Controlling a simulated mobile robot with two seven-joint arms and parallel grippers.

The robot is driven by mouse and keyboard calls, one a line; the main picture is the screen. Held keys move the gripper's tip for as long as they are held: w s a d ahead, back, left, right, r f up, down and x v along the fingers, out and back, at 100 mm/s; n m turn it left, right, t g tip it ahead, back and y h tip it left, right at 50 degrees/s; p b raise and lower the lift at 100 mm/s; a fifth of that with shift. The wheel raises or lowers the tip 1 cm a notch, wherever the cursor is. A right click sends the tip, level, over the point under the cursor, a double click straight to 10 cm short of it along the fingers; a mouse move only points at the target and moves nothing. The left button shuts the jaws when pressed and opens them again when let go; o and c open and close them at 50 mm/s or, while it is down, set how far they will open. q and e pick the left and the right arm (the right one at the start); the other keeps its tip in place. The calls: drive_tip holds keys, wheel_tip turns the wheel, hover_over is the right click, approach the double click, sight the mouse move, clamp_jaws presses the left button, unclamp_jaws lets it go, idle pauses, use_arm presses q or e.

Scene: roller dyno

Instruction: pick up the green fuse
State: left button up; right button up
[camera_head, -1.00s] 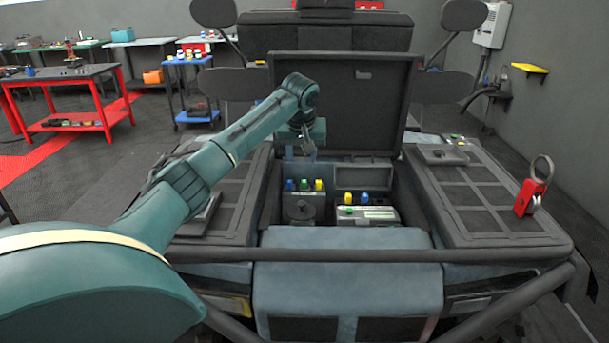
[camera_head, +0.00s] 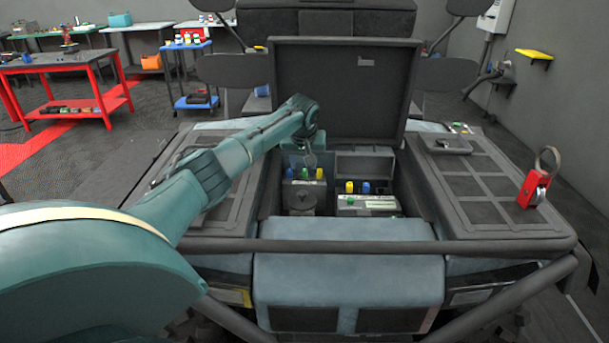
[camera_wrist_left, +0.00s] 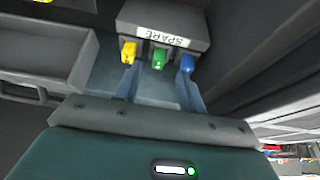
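A green fuse (camera_head: 304,174) stands in a grey holder in the open bay, between a blue fuse (camera_head: 289,174) and a yellow fuse (camera_head: 319,174). In the left wrist view the green fuse (camera_wrist_left: 159,58) sits in the middle of the row, beside the label "SPARE". My left gripper (camera_head: 309,158) hangs just above this row, pointing down. In the left wrist view its two fingers (camera_wrist_left: 158,85) are spread apart with nothing held; the green fuse lies in line with the gap. Contact cannot be told. My right gripper is in neither view.
A second fuse box (camera_head: 367,203) to the right holds yellow, blue and green fuses. The raised lid (camera_head: 342,95) stands behind the bay. A front bar (camera_head: 350,247) crosses before it. A red shackle-like part (camera_head: 533,188) is on the right panel.

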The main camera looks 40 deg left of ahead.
sight(304, 170)
use_arm(q)
drive_tip(key=shift+x, duration=1.7)
drive_tip(key=shift+w+d, duration=0.1)
clamp_jaws()
